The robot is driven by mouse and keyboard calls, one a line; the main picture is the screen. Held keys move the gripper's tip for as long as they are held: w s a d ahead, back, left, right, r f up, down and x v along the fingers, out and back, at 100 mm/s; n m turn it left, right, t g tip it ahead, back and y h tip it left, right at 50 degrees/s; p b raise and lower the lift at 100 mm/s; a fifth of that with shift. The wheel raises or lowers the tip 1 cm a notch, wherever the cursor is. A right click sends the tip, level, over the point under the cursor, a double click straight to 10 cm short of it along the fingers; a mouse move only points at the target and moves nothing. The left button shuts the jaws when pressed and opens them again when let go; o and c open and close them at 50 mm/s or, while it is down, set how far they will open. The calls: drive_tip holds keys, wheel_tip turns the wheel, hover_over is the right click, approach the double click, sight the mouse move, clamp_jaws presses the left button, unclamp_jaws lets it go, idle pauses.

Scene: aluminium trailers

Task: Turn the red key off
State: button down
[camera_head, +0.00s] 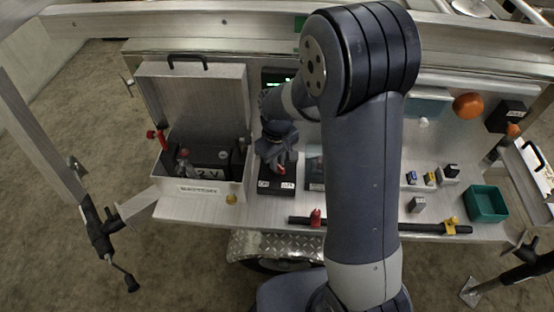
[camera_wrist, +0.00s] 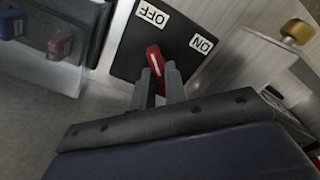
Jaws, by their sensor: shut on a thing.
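The red key (camera_wrist: 154,60) sits on a black switch plate (camera_wrist: 128,55) with a white OFF label (camera_wrist: 152,13) and a white ON label (camera_wrist: 203,43). In the wrist view its far end points up toward the OFF label. My gripper (camera_wrist: 158,82) is shut on the key, with one grey finger on each side of it. In the head view the key (camera_head: 282,170) shows just below my gripper (camera_head: 277,158), above the two labels on the black switch box (camera_head: 276,191).
An open metal battery box (camera_head: 198,208) stands left of the switch box. A clear-covered panel (camera_wrist: 45,50) with a blue and a red part lies beside the switch plate. A brass knob (camera_wrist: 297,31) stands nearby. A green bin (camera_head: 485,204) and small blocks lie to the right.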

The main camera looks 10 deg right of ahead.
drive_tip(key=c, duration=1.4)
unclamp_jaws()
drive_tip(key=shift+c, duration=0.2)
wheel_tip(320, 180, up, 11)
drive_tip(key=shift+p, duration=0.4)
drive_tip(key=shift+f, duration=0.15)
wheel_tip(320, 180, down, 11)
drive_tip(key=shift+f+b, duration=0.1)
drive_tip(key=shift+b, duration=0.35)
drive_tip(key=shift+r+m, duration=0.2)
drive_tip(key=shift+m, duration=0.6)
